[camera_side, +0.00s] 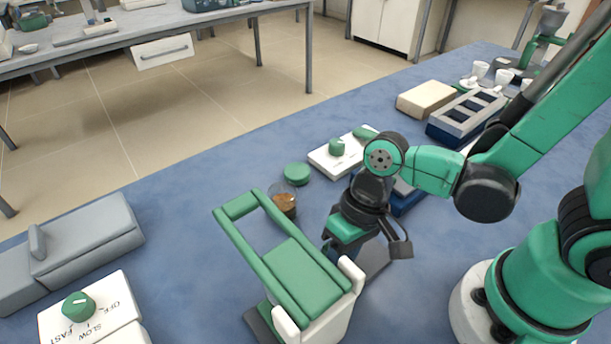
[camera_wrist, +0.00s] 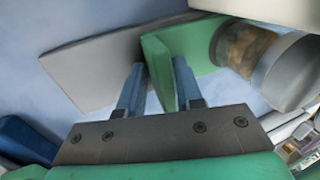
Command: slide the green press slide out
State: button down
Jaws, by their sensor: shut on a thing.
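The press (camera_side: 340,312) stands at the front centre in the side view, with white side walls, a long green frame and a green block on top. My gripper (camera_side: 332,243) is low behind the press, at its far right side, and its fingertips are largely hidden there. In the wrist view my gripper (camera_wrist: 158,68) has one finger on each side of an upright green plate, shut on it. This plate, the green press slide (camera_wrist: 188,42), stands by a flat grey plate (camera_wrist: 85,72).
A jar with brown contents (camera_side: 284,204) stands close behind the press, near a green lid (camera_side: 297,174). A white control box (camera_side: 330,160) is farther back. Grey equipment (camera_side: 85,238) and a dial box (camera_side: 100,305) stand at left. Blue bench between them is clear.

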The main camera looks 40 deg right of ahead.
aim_at(374, 243)
jog(key=shift+d, duration=4.35)
jog(key=c, duration=1)
grip_release()
jog(key=shift+d, duration=0.15)
notch_tip(374, 243, up, 7)
